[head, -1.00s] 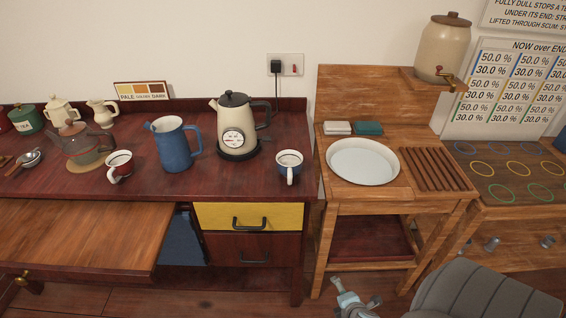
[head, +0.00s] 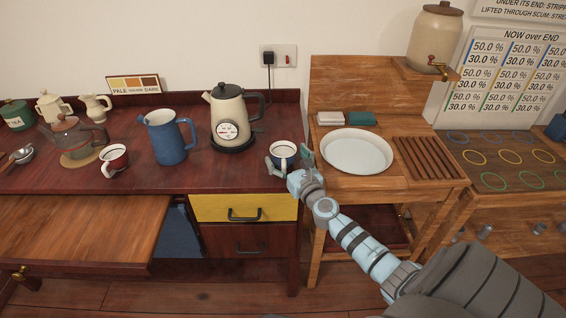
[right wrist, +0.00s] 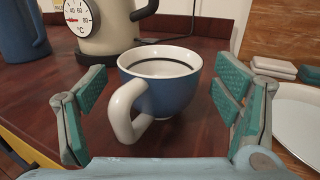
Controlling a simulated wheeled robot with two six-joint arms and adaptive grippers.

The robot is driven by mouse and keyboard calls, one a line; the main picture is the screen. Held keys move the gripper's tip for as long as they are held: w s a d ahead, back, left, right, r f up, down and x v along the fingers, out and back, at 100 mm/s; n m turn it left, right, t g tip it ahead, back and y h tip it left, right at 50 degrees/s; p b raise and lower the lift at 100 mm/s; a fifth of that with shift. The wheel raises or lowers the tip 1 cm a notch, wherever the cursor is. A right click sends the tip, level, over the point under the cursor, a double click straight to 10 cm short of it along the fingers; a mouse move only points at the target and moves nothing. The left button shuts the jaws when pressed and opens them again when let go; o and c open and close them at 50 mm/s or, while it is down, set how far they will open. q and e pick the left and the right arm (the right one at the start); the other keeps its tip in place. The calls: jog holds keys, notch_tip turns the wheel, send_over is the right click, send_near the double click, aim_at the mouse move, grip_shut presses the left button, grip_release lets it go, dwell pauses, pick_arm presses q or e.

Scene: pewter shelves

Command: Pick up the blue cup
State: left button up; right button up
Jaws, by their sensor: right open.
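The blue cup (right wrist: 175,90), with a white inside and a white handle, stands upright on the dark red counter near its right end. In the head view the cup (head: 283,151) is partly hidden by my right gripper (head: 290,163). In the right wrist view my right gripper (right wrist: 160,110) is open, with its teal-padded fingers on either side of the cup and visible gaps to both. The cup's handle points toward the gripper's palm. My left gripper is not in view.
A kettle with a dial (head: 229,115) stands behind and left of the cup. A wooden stand with a white basin (head: 357,151) is close on the right.

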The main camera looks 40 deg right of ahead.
jog(key=shift+x, duration=0.8)
jog(key=shift+s, duration=0.1)
jog(key=c, duration=1.3)
